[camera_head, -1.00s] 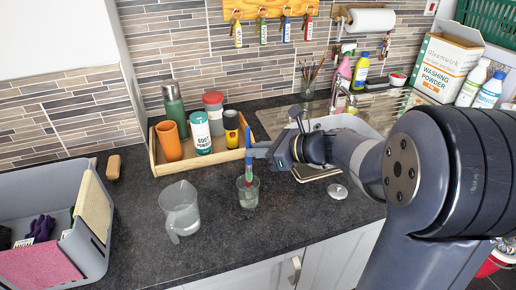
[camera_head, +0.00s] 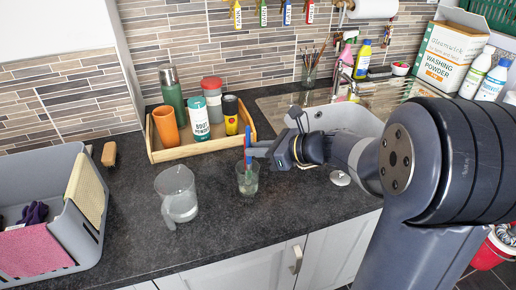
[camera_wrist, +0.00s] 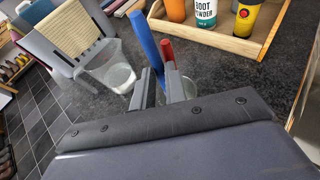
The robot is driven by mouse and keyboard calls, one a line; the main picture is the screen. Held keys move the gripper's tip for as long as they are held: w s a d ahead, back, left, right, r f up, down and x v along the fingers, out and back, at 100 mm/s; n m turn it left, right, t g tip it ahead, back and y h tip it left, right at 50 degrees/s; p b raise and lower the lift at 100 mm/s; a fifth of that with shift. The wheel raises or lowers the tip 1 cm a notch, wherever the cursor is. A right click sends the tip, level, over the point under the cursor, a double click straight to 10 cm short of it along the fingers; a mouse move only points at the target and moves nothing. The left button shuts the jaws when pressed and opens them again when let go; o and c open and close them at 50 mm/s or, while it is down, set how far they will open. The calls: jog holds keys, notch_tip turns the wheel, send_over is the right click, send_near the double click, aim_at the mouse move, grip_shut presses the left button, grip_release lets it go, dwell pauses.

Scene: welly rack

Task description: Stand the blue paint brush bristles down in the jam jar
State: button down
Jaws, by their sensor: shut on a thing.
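The blue paint brush (camera_head: 248,133) is upright in my gripper (camera_head: 250,151), its blue handle rising above the fingers. In the wrist view the blue handle (camera_wrist: 143,38) stands at the fingers of my gripper (camera_wrist: 161,83), which are shut on it. A red handle (camera_wrist: 167,50) shows close beside it. The glass jam jar (camera_head: 247,183) stands on the dark worktop directly below my gripper. Something greenish shows inside the jar. The blue brush's bristles cannot be made out, and I cannot tell how deep they are in the jar.
A glass jug (camera_head: 176,196) stands left of the jar. Behind is a wooden tray (camera_head: 222,145) with a flask, cups and tins. A grey caddy (camera_head: 88,240) is at the left, the sink (camera_head: 340,118) at the right. Worktop in front of the jar is clear.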

jog(key=shift+f, duration=0.25)
jog(key=c, duration=1.4)
grip_release()
jog(key=shift+o, duration=0.2)
jog(key=shift+r, duration=0.1)
jog(key=v, duration=1)
jog(key=shift+d+b, duration=0.3)
jog(key=shift+s, duration=0.15)
jog(key=w+a+p, duration=0.3)
jog(key=w+a, duration=0.1)
jog(key=a, duration=0.4)
jog(key=shift+w+a+f, duration=0.4)
jog(key=shift+f, duration=0.05)
